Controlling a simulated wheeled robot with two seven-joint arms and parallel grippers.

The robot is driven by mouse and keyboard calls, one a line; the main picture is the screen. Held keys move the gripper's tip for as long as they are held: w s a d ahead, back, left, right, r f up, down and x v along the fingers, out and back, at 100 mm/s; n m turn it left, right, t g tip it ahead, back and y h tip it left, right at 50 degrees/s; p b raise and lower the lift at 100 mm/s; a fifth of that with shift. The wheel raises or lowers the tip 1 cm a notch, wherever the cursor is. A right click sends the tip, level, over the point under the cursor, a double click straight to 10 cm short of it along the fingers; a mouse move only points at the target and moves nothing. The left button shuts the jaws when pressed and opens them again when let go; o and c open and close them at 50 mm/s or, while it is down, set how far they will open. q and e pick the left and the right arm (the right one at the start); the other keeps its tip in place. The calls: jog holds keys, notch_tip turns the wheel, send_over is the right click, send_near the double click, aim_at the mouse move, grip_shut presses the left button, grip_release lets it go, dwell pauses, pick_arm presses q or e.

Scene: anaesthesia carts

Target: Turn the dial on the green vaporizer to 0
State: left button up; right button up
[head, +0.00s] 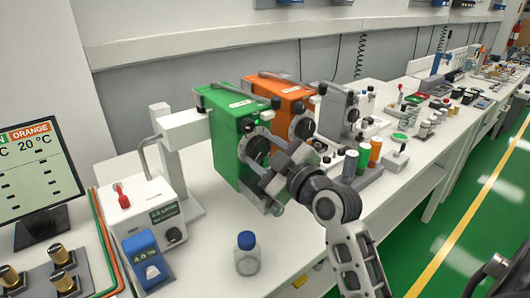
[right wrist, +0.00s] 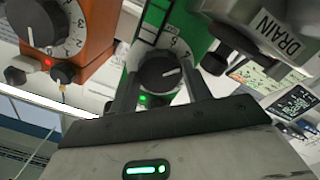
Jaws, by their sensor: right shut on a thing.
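The green vaporizer (head: 225,145) stands on the white counter in the head view, left of an orange one. Its round black dial (head: 258,149) faces me. In the right wrist view the dial (right wrist: 158,77) sits between my gripper's two dark fingers, with a pale pointer mark and a "6" on the scale beside it. Which number the pointer is at cannot be told. My right gripper (head: 266,163) is shut on this dial and partly hides it in the head view.
The orange vaporizer (head: 288,105) stands close beside the green one, and a grey one (head: 337,112) beyond it. A white box with a red lever (head: 124,201), a blue-capped bottle (head: 247,262) and a monitor (head: 36,175) are at the left. Coloured bottles (head: 363,158) stand to the right.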

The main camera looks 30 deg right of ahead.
jog(key=m, duration=0.6)
jog(key=shift+m+y, duration=0.3)
jog(key=shift+m, duration=0.1)
jog(key=m, duration=0.6)
jog(key=shift+d+y, duration=0.1)
jog(key=shift+y, duration=0.2)
jog(key=m, duration=1.2)
jog(key=shift+y, duration=0.4)
jog(key=o, duration=0.7)
jog(key=shift+f, duration=0.1)
